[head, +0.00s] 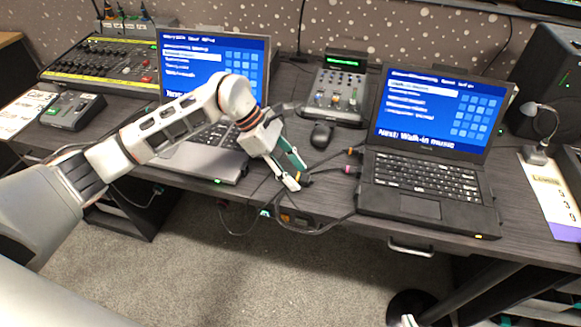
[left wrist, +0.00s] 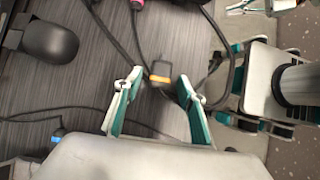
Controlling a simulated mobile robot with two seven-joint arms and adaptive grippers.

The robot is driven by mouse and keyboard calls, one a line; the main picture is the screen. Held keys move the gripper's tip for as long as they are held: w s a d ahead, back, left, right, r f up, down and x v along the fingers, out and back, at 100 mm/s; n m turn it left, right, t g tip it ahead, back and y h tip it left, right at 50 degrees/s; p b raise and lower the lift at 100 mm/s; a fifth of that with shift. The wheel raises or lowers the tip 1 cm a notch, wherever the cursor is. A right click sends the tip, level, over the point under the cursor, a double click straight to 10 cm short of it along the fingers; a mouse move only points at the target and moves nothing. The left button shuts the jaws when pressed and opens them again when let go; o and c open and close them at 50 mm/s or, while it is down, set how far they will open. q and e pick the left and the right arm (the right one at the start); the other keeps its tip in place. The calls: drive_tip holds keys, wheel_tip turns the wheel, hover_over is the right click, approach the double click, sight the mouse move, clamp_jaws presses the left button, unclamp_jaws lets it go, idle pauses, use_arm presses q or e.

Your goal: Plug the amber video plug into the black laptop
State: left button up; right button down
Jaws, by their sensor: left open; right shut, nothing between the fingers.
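The black laptop (head: 424,150) stands open on the right part of the desk. The amber plug (left wrist: 160,75) lies on a dark cable, just beyond and between my left fingertips in the left wrist view. My left gripper (head: 295,172) is open and low over the front of the desk, left of the black laptop; its spread fingers also show in the left wrist view (left wrist: 163,88). I see no finger touching the plug. A small part of my right gripper (head: 408,321) shows at the bottom of the head view, shut and away from the desk.
A mouse (head: 321,135) lies between the black laptop and a grey laptop (head: 200,155). A pink plug (head: 348,169) and an orange-tipped cable (head: 351,150) are at the black laptop's left side. Loose cables hang over the desk's front edge. A small mixer (head: 338,95) stands behind.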

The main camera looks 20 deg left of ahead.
use_arm(q)
drive_tip(key=c, duration=1.1)
drive_tip(key=shift+r+p, duration=1.25)
drive_tip(key=shift+r, duration=1.35)
drive_tip(key=shift+f, duration=0.1)
